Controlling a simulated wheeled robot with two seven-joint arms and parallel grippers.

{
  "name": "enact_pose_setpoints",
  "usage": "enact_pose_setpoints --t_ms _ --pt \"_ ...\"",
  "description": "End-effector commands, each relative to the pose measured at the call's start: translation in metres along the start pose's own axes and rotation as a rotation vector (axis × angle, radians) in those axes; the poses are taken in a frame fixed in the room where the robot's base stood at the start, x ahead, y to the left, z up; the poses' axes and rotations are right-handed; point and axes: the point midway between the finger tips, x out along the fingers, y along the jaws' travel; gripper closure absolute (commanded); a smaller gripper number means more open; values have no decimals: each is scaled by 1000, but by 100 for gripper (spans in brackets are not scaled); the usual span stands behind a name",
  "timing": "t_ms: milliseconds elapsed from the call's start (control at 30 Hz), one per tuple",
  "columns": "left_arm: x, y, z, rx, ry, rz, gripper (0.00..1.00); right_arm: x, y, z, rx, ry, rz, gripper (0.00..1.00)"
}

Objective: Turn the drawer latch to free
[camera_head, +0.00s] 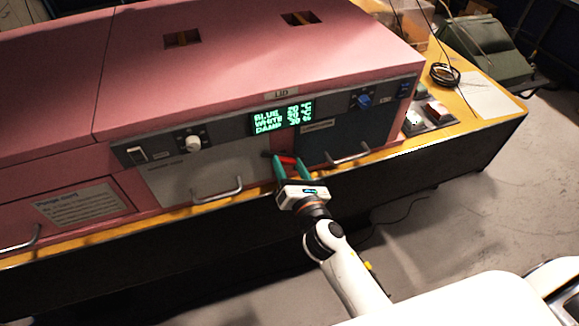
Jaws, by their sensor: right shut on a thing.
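The red drawer latch (288,160) sits on the front of the pink enclosure, between a light grey drawer front (205,172) and a dark grey drawer front (350,132). My right gripper (287,160) comes up from below, its green fingers on either side of the latch, shut on it. The fingers cover part of the latch, and its exact angle is hard to tell. My left gripper is not in view.
A panel above the drawers has a green-lettered display (282,117), a white knob (193,143) and a blue knob (364,101). Metal handles (218,192) stick out from the fronts. A yellow-topped bench edge (170,218) runs below. A button box (428,117) stands at right.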

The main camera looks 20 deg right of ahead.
Motion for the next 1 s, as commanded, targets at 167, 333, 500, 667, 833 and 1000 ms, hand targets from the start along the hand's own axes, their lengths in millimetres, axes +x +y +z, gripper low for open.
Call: enact_pose_setpoints --t_ms 167,333,500,667,833,1000 --pt "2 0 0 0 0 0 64 0 1 1 170 0 0 72" --pt "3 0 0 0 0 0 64 0 1 1 333 0 1 72" --pt "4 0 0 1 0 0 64 0 2 1 494 0 1 72" --pt "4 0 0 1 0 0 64 0 2 1 645 0 1 72" --pt "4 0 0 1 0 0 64 0 2 1 791 0 1 72" --pt "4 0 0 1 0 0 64 0 2 2 911 0 1 72"
